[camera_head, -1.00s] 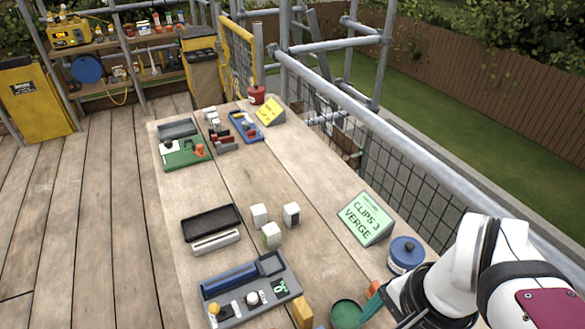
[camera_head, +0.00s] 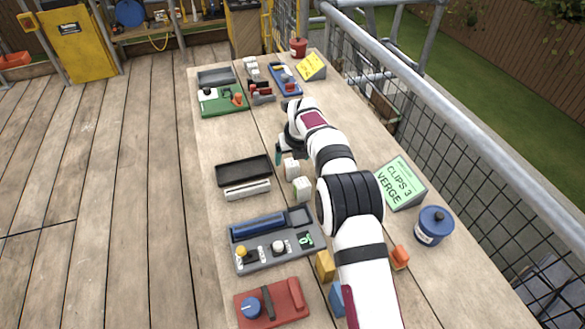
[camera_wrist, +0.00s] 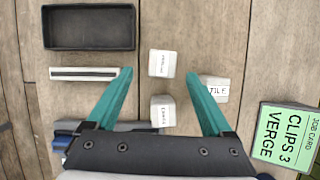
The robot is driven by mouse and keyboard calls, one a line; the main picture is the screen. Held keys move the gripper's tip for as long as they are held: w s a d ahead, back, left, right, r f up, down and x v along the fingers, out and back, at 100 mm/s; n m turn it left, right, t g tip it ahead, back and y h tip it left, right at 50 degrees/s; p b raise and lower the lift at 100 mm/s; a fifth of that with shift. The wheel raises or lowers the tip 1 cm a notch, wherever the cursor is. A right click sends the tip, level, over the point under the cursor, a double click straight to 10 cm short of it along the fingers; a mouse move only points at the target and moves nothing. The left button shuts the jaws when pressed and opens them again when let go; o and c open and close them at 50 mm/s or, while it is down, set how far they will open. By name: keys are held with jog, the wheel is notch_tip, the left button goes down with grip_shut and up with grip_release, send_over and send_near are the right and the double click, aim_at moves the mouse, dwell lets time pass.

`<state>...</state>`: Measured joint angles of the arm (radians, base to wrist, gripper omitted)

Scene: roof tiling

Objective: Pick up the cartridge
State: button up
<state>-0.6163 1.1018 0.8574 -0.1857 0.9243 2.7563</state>
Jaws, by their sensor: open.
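No thing in view is marked as the cartridge. A blue cylinder (camera_head: 258,226) lies in a grey tray (camera_head: 240,267) at the near left of the table and may be it. White blocks (camera_head: 302,188) with small labels stand beside the black tray; three show in the wrist view (camera_wrist: 162,63), one reading TILE (camera_wrist: 217,88). My gripper (camera_wrist: 158,73) is open and empty, its teal fingers spread above the table. In the wrist view, one white block shows between the fingertips, with a clear gap on both sides. In the head view, my arm partly hides the fingers and blocks.
A black tray (camera_head: 243,170) and a white bar (camera_head: 247,189) lie left of the blocks. A green job card (camera_head: 400,183) and a blue pot (camera_head: 434,225) stand at right. A red tray (camera_head: 272,303) is nearest; a green tray (camera_head: 222,101) is farther back.

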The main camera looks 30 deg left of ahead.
aim_at(292, 163)
jog(key=x, duration=0.5)
jog(key=shift+w+f, duration=0.3)
grip_shut()
